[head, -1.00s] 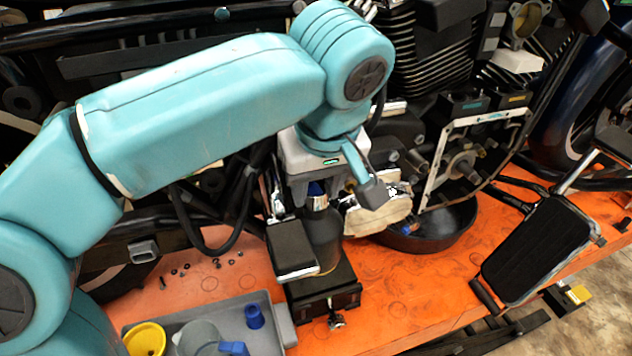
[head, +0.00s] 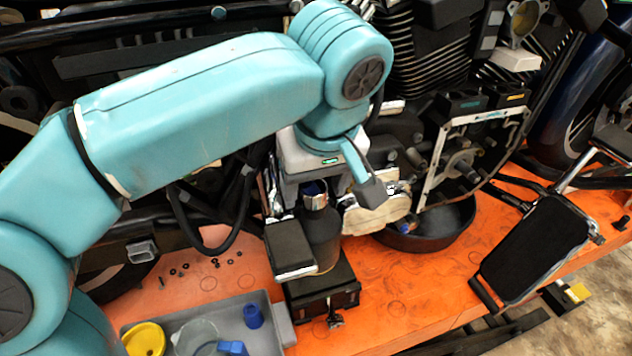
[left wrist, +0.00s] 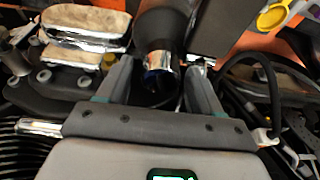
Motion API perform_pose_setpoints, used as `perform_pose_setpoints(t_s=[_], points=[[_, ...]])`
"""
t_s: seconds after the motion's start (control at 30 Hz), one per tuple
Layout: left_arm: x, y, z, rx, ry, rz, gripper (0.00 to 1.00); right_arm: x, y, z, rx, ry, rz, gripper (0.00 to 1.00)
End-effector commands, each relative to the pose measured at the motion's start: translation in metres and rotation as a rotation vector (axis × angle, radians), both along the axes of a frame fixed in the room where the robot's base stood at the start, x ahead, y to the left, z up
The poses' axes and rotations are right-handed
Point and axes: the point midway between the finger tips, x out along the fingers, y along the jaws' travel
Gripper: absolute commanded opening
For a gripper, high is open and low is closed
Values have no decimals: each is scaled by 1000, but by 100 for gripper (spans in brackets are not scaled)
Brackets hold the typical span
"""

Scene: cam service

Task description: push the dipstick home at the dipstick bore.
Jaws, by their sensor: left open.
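A dark upright cylinder (head: 320,238) with a chrome collar and a blue top (head: 315,190) stands beside the motorcycle; I take the blue top for the dipstick's head. It also shows in the left wrist view (left wrist: 158,62), between my fingers. My left gripper (head: 313,192) points down over it, open, with a finger on either side and gaps visible in the wrist view. I cannot tell from these frames whether the dipstick is fully seated. The bore itself is hidden under the chrome collar and blue top. My right gripper is not in view.
A black footboard (head: 290,248) lies close left of the cylinder. A black pan (head: 432,235) sits to the right on the orange bench (head: 385,300). A grey tray (head: 283,318) holds a yellow funnel (head: 146,338), a clear jug and a blue cup (head: 253,316). Engine parts crowd behind.

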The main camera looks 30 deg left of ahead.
Motion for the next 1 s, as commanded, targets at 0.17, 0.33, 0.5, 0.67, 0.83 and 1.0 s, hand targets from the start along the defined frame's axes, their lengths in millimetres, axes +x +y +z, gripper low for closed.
perform_pose_setpoints(t_s=[0.17,0.33,0.5,0.67,0.83,1.0], points=[[-1,1,-1,1,5,2,70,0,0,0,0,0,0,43],[-1,1,-1,1,5,2,70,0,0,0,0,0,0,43],[-1,0,4,2,4,1,70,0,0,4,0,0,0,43],[-3,-2,11,2,4,1,70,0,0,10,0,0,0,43],[-4,-3,17,1,3,1,70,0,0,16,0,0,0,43],[-5,-5,24,0,2,2,70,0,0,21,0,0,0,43]])
